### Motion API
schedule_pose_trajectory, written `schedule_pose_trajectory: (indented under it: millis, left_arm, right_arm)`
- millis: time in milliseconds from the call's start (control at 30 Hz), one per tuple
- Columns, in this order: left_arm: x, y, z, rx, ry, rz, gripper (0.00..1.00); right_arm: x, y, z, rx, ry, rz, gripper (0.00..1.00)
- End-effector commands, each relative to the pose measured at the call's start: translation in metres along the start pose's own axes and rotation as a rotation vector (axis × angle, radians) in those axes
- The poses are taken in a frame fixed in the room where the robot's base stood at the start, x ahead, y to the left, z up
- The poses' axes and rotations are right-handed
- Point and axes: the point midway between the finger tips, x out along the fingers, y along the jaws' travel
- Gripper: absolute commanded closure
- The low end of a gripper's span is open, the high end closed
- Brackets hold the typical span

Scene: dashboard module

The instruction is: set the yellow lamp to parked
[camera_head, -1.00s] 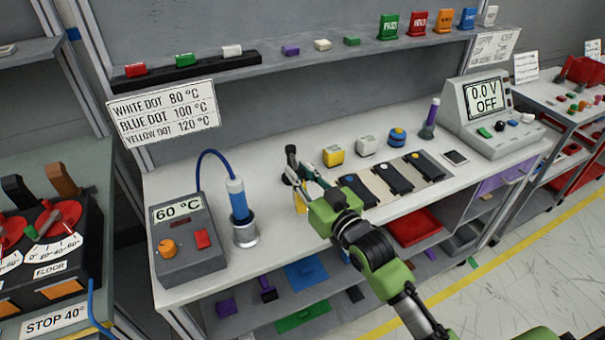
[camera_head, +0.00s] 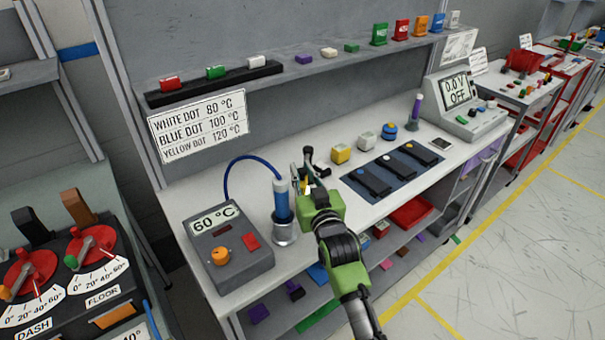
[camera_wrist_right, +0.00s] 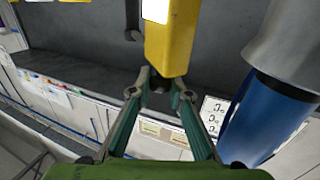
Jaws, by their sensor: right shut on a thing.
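My right gripper (camera_head: 309,178) is over the bench, just right of the blue soldering-iron-like tool (camera_head: 282,202). In the right wrist view its fingertips (camera_wrist_right: 162,86) are shut on the end of a yellow piece (camera_wrist_right: 170,45) with a white patch. In the head view only a sliver of this piece shows between the fingers. I cannot tell which yellow thing is the lamp, and no parked mark is readable. My left gripper is not in view.
The grey control box reading 60 °C (camera_head: 226,243) stands left. A blue mat (camera_head: 355,187) with dark slabs lies right. White (camera_head: 366,140) and blue (camera_head: 389,131) pieces stand behind it. The 0.0 V OFF meter (camera_head: 459,105) is further right. A shelf (camera_head: 290,82) runs above.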

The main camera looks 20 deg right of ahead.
Motion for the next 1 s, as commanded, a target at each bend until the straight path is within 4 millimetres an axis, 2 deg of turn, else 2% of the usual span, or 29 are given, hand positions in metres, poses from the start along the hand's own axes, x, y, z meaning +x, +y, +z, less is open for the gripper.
schedule_pose_trajectory:
  millis: [267,300,333,733,867,1000]
  left_arm:
    - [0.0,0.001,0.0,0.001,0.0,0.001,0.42]
    - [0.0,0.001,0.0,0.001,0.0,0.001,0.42]
    - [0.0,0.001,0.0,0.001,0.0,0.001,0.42]
    - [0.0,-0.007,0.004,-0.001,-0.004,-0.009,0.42]
    - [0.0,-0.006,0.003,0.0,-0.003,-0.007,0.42]
    - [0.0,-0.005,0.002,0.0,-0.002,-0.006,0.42]
  right_arm:
    - [0.0,0.002,-0.001,0.001,0.004,0.003,1.0]
    - [0.0,0.002,-0.002,0.001,0.004,0.003,0.74]
    - [0.0,0.002,-0.001,0.001,0.004,0.003,0.67]
    - [-0.003,0.001,0.0,0.0,0.001,0.002,0.66]
    - [-0.019,0.002,0.001,0.0,0.0,0.002,0.66]
    - [-0.047,0.002,0.001,0.0,0.0,0.003,0.66]
